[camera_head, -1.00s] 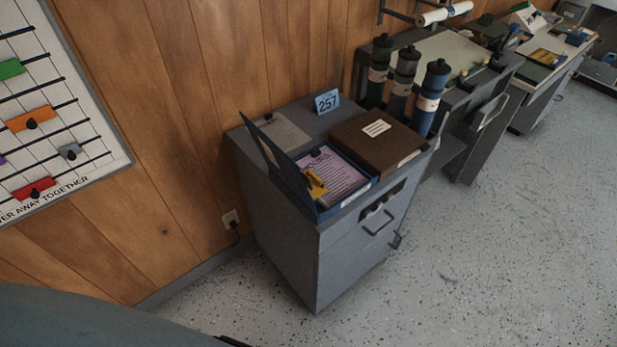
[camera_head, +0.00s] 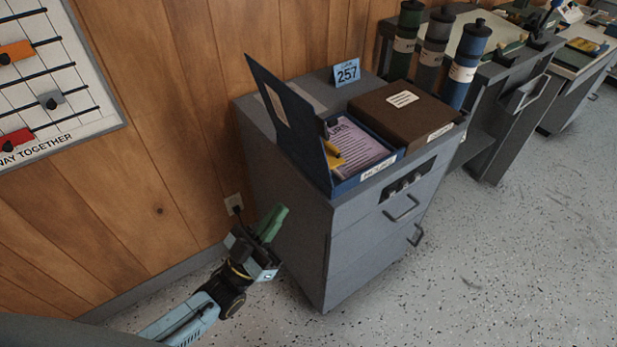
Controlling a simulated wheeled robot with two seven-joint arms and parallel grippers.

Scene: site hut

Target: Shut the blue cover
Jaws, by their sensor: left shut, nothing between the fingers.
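The blue cover (camera_head: 285,118) stands raised on the left side of a blue box (camera_head: 368,172), tilted outward to the left. The box sits at the front of a grey cabinet top. Inside it lie a purple printed sheet (camera_head: 352,148) and a yellow item (camera_head: 333,152). My left gripper (camera_head: 272,222) is shut and empty. It is left of the cabinet, lower than the cover and apart from it, with green fingers pointing up. My right gripper is not in view.
A brown closed box (camera_head: 404,112) sits right beside the blue box. Several capped tubes, one blue (camera_head: 465,68), stand at the right. The grey cabinet (camera_head: 375,240) has protruding handles. Floor at the right is clear.

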